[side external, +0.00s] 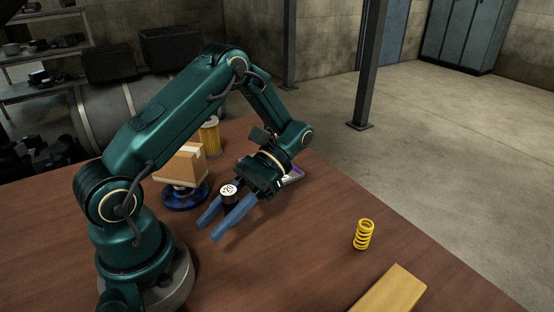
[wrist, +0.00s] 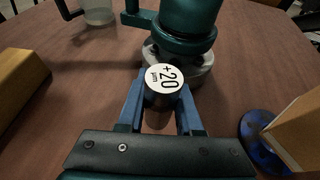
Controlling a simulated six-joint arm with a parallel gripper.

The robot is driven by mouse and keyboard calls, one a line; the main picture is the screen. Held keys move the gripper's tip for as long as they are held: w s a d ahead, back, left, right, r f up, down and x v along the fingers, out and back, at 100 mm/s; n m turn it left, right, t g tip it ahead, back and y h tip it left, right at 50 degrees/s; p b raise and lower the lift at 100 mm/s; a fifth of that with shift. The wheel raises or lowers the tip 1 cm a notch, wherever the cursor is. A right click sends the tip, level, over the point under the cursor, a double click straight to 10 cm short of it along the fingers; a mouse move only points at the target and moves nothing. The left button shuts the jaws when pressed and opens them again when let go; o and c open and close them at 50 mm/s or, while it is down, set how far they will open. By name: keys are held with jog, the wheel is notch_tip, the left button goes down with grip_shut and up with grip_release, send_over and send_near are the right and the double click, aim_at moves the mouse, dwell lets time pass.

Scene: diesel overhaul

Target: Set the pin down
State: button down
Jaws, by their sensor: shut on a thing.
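The pin (side external: 229,190) is a short dark cylinder with a white end face. In the wrist view the pin (wrist: 165,80) shows its face marked "+20 µm" in black. My gripper (side external: 212,228) has its two blue fingers shut on the pin, one on each side, as the wrist view of my gripper (wrist: 160,95) also shows. The pin stands with its marked face up. The fingers point down and to the left, low over the brown table. The pin's lower end is hidden, and I cannot tell whether it touches the table.
A cardboard box (side external: 182,165) sits on a blue round stand (side external: 186,198), with a yellow cylinder (side external: 209,137) behind. A yellow spring (side external: 363,234) and a wooden block (side external: 390,292) are to the right. The table between my gripper and the spring is clear.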

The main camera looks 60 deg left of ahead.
jog(key=a+m+y, duration=0.1)
jog(key=m+y, duration=0.1)
jog(key=a+m+y, duration=0.1)
jog(key=m+y, duration=0.1)
jog(key=y, duration=0.1)
jog(key=s+a+m+y, duration=0.1)
jog(key=a+m+y, duration=0.1)
jog(key=shift+s, duration=0.1)
jog(key=w+a+r+m+t+y, duration=0.1)
jog(key=w+a+m+t+y, duration=0.1)
jog(key=a+m+t+y, duration=0.3)
notch_tip(320, 180, up, 3)
jog(key=m+t+y, duration=0.4)
jog(key=m+t, duration=0.6)
jog(key=m, duration=0.1)
send_over(261, 224)
jog(key=shift+f, duration=4.95)
jog(key=shift+f, duration=0.1)
jog(key=c, duration=0.6)
grip_release()
